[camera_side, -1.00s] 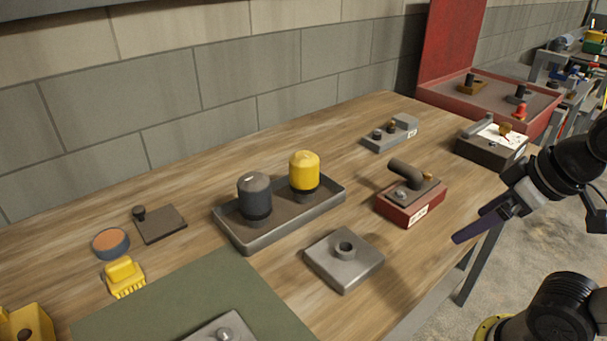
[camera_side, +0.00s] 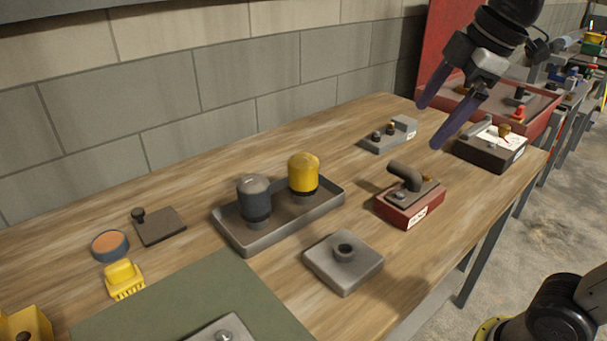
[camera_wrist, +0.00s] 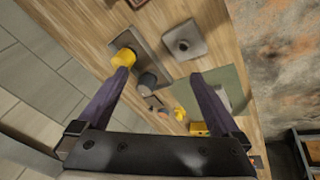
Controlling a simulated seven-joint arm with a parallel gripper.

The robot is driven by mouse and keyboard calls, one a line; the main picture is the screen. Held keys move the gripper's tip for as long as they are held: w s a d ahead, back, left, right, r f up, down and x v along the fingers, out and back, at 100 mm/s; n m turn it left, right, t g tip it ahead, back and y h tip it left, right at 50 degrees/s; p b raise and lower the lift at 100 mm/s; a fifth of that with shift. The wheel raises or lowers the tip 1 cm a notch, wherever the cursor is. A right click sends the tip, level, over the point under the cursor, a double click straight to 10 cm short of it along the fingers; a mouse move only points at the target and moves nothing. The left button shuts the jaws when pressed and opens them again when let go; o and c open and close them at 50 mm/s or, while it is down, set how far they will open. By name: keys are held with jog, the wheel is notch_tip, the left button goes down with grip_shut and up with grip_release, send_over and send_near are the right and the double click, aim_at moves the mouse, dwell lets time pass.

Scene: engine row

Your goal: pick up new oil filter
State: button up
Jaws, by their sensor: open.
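Two oil filters stand upright in a grey metal tray (camera_side: 278,234): a dark blue-grey one (camera_side: 255,197) on the left and a yellow one (camera_side: 303,175) on the right. I cannot tell from their looks which is new. My gripper (camera_side: 430,126) is open and empty, with purple fingers, high over the right part of the bench and well right of the tray. In the wrist view, the yellow filter (camera_wrist: 124,58) shows by the left fingertip and the dark filter (camera_wrist: 147,80) lies between the fingers, both below them.
A red block with a curved dark pipe (camera_side: 410,200) stands below my gripper. A square plate with a short stub (camera_side: 343,260) lies in front of the tray. A green mat (camera_side: 190,300), yellow brush (camera_side: 124,279) and round tin (camera_side: 110,244) are left. The wall is behind.

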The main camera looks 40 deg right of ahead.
jog(key=w+r+n, duration=0.2)
jog(key=w, duration=0.5)
jog(key=n+g, duration=0.4)
send_over(305, 156)
notch_tip(305, 156, down, 12)
jog(key=shift+y, duration=0.4)
notch_tip(305, 156, down, 12)
jog(key=shift+a+r, duration=0.1)
jog(key=shift+r, duration=0.05)
jog(key=shift+a+f, duration=0.2)
jog(key=shift+f, duration=1.35)
jog(key=shift+a+f, duration=0.2)
jog(key=shift+f, duration=1.35)
jog(key=shift+r, duration=0.1)
jog(key=c, duration=1.5)
